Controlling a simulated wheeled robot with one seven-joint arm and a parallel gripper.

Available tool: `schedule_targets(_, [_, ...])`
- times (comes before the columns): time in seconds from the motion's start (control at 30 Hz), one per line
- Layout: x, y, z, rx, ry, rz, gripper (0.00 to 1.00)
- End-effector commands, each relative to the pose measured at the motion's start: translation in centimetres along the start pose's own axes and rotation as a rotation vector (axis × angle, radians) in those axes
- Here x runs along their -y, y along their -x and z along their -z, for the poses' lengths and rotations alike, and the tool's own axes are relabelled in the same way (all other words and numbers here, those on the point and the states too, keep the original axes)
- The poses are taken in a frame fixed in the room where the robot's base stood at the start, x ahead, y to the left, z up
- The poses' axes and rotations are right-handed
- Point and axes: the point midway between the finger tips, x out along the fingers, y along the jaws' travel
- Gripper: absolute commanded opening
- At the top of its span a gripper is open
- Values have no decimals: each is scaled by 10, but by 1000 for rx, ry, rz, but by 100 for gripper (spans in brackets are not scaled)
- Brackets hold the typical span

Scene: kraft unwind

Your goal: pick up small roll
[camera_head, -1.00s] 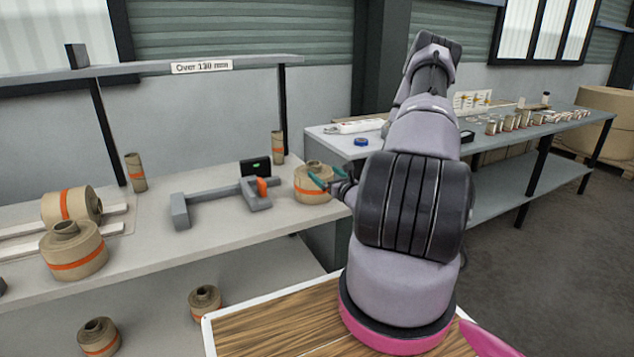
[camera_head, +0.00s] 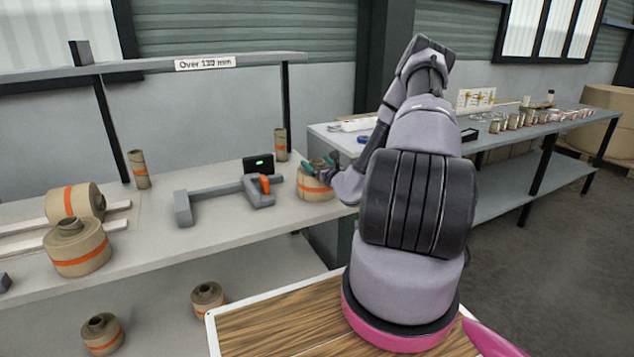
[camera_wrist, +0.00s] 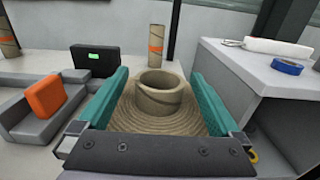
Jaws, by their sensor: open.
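A small tan kraft roll with an orange band (camera_head: 313,190) stands upright at the right end of the grey bench. In the wrist view its wound top and raised hollow core (camera_wrist: 158,97) show between my fingers. My gripper (camera_head: 318,165) is open, with one teal finger on each side of the core, over or beside the roll. In the wrist view my gripper (camera_wrist: 160,105) has no finger visibly pressed on the core. Whether the fingers touch the roll's outer side is hard to tell.
A grey caliper-like gauge (camera_head: 225,198) with an orange slider and a black display (camera_head: 258,165) stands left of the roll. Thin upright cores (camera_head: 281,145) stand behind. Larger rolls (camera_head: 77,250) are at left. A grey cabinet (camera_wrist: 262,85) rises close on the right.

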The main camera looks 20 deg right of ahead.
Motion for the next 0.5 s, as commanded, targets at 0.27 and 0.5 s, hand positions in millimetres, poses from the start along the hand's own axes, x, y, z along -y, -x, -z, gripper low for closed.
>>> schedule_targets(0.27, [0, 0, 0, 0, 0, -1, 62])
schedule_targets(0.5, [0, 0, 0, 0, 0, -1, 0])
